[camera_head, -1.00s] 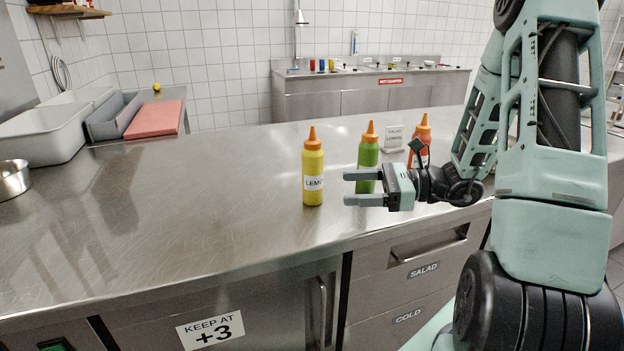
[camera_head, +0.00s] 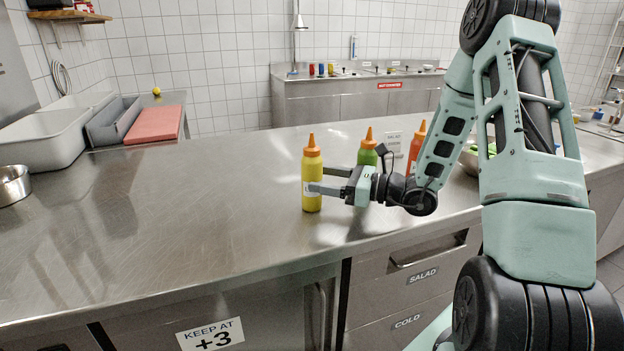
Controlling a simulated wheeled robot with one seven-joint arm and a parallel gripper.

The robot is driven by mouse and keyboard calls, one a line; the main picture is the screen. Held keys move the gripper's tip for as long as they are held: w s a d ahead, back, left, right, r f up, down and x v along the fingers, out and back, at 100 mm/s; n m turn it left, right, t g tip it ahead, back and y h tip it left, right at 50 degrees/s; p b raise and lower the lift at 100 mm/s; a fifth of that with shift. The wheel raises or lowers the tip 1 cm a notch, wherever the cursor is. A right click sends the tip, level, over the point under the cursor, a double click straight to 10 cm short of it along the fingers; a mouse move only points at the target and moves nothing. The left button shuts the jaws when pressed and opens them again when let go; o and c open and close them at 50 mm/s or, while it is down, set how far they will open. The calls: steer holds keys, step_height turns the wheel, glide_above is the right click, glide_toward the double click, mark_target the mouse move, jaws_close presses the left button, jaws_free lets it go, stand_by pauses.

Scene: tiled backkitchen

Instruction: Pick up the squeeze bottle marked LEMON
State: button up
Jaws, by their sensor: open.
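The yellow squeeze bottle (camera_head: 312,164) with an orange nozzle stands upright on the steel counter. Its label read LEM- in the earlier frame; now my gripper's fingers mostly cover it. My gripper (camera_head: 322,180) is open and comes from the right, with its fingertips at the bottle's middle. One finger overlaps the front of the bottle and the other runs at its right edge or behind it. I cannot tell whether either finger touches it. A green bottle (camera_head: 367,157) and an orange-red bottle (camera_head: 415,148) stand behind my gripper and arm, partly hidden.
A small sign (camera_head: 392,139) stands between the green and red bottles. A bowl (camera_head: 468,160) with green contents is behind my arm at right. White bins (camera_head: 45,140) and a red board (camera_head: 154,122) are at far left.

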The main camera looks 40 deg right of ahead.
mark_target(305, 178)
steer(key=shift+f+p+x, duration=0.15)
steer(key=shift+p+x, duration=0.1)
steer(key=shift+x, duration=1.1)
steer(key=shift+f+p+x, duration=0.15)
steer(key=shift+p+x, duration=0.05)
steer(key=shift+x, duration=1.1)
steer(key=c, duration=0.7)
